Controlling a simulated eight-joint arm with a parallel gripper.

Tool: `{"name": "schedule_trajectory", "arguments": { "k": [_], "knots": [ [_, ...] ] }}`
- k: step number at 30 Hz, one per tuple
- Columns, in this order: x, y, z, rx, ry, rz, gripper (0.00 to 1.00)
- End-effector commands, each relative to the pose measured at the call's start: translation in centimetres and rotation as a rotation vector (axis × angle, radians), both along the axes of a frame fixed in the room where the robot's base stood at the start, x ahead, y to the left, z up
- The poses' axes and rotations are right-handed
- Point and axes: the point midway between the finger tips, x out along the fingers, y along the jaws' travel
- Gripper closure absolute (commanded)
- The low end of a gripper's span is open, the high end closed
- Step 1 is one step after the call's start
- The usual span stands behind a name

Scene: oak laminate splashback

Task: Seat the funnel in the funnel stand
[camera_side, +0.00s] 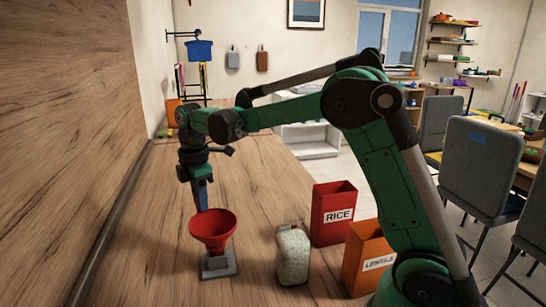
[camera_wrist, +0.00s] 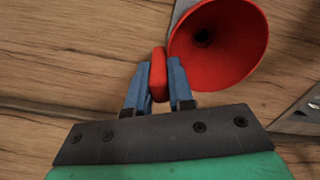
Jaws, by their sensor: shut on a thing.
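The red funnel (camera_side: 213,228) is upright with its wide mouth up, directly over the grey funnel stand (camera_side: 219,266) on the wooden worktop. The funnel's lower end meets the stand in the side view; I cannot tell whether it is seated or just above. My gripper (camera_wrist: 159,72) is shut on the red tab at the funnel's rim, and the funnel (camera_wrist: 222,45) lies to the right of the fingers in the wrist view. A grey edge, likely the stand (camera_wrist: 180,10), shows behind the funnel; the spout's outside is hidden.
A pale filled jug (camera_side: 292,255) stands right of the stand, with a red RICE box (camera_side: 333,212) and an orange LENTILS box (camera_side: 367,258) beyond it. The wood splashback (camera_side: 70,140) rises on the left. A grey metallic thing (camera_wrist: 300,115) shows at the wrist view's right edge.

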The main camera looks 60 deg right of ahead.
Motion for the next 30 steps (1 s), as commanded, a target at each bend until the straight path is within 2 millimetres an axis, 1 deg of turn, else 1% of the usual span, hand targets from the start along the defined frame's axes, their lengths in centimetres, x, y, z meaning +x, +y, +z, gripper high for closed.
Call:
{"name": "schedule_trajectory", "arguments": {
  "k": [15, 22, 23, 24, 26, 27, 30],
  "knots": [
    [0.0, 0.0, -1.4, 0.000, 0.000, 0.000, 1.00],
    [0.0, 0.0, -1.4, 0.000, 0.000, 0.000, 1.00],
    [0.0, 0.0, -1.4, 0.000, 0.000, 0.000, 0.79],
    [0.0, 0.0, -1.4, 0.000, 0.000, 0.000, 0.68],
    [0.0, 0.0, -1.4, 0.000, 0.000, 0.000, 0.51],
    [0.0, 0.0, -1.4, 0.000, 0.000, 0.000, 0.45],
    [0.0, 0.0, -1.4, 0.000, 0.000, 0.000, 0.45]
  ]
}}
